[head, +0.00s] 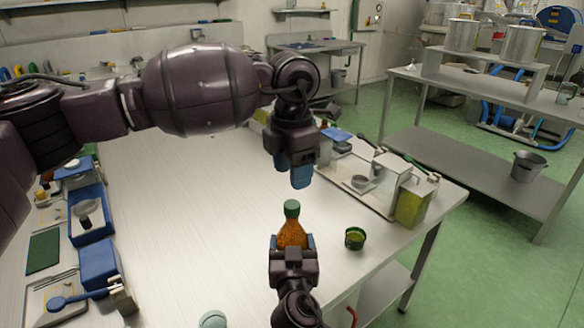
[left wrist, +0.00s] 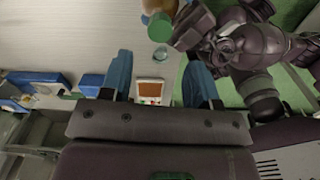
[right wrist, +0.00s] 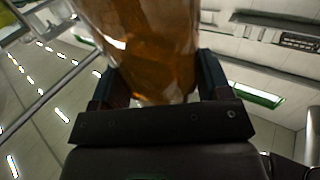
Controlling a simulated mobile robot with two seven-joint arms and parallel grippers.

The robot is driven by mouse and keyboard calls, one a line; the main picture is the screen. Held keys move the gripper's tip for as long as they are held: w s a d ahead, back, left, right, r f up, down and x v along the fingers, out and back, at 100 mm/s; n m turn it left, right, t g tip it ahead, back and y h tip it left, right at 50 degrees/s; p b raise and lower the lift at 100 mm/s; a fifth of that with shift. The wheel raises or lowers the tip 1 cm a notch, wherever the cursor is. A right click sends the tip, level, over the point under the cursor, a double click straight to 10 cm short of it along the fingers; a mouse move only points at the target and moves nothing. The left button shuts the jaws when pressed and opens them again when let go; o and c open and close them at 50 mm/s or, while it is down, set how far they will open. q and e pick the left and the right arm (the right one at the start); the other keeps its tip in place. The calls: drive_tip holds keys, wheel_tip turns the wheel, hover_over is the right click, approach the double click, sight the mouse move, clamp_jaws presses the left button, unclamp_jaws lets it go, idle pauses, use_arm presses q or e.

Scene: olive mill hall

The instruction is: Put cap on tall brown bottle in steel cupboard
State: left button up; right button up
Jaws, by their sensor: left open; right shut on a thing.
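A brown-orange bottle (head: 291,235) stands upright in my right gripper (head: 293,246), which is shut on its body; the bottle also fills the top of the right wrist view (right wrist: 145,45). A green cap (head: 292,209) sits on the bottle's neck; it also shows in the left wrist view (left wrist: 160,28). How tightly it sits cannot be told. My left gripper (head: 302,178) is open and empty, just above the cap and apart from it. Its two blue fingers show in the left wrist view (left wrist: 160,82) with nothing between them. I cannot make out a steel cupboard.
Blue trays (head: 88,215) and tools line the table's left side. A clear-sided box and a green container (head: 412,205) stand at the right edge. The table's middle (head: 180,200) is clear.

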sight(292, 204)
use_arm(q)
drive_tip(key=shift+n, duration=0.7)
drive_tip(key=shift+f, duration=4.05)
drive_tip(key=c, duration=0.9)
drive_tip(key=shift+c, duration=0.2)
